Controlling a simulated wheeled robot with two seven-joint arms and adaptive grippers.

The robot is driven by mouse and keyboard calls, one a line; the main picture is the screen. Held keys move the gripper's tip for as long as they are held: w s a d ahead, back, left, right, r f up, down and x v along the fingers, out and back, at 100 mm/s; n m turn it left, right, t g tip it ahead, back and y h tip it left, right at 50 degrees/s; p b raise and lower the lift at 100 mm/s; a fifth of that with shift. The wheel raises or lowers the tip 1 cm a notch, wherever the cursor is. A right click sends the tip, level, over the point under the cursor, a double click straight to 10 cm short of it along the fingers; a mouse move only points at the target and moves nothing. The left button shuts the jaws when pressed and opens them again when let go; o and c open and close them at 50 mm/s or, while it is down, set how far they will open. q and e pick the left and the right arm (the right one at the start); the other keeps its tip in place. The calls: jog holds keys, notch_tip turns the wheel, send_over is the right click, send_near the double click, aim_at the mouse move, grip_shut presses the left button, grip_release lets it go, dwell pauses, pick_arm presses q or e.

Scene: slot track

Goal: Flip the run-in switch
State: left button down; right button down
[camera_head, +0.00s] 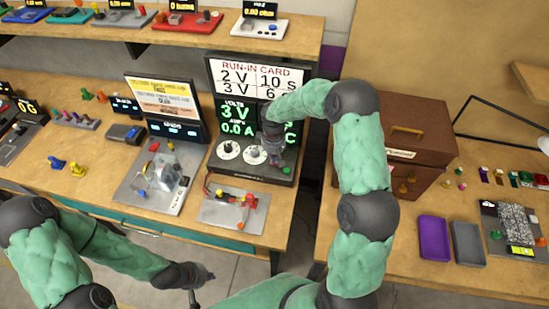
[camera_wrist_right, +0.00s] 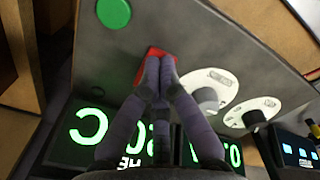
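The run-in unit is a dark box with a black screen (camera_head: 237,122) reading 3 V and 0.0 A in green, and two white dials (camera_head: 228,149) on its sloped panel. In the right wrist view a red switch (camera_wrist_right: 143,66) sits on the panel between a green round button (camera_wrist_right: 113,13) and the dials. My right gripper (camera_wrist_right: 160,62) is over the red switch, fingertips together and partly covering it; I cannot tell whether they touch it. In the head view this gripper (camera_head: 275,158) hides the switch. My left gripper (camera_head: 205,285) is open and empty, low in front of the bench.
A run-in card (camera_head: 257,78) stands above the screen. A grey plate with a small wired motor (camera_head: 235,210) lies in front of the unit. A brown chest (camera_head: 425,125) stands to the right, and a purple tray (camera_head: 434,238) lies on the right table.

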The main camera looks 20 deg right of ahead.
jog(key=shift+r+p, duration=1.9)
jog(key=shift+r, duration=1.5)
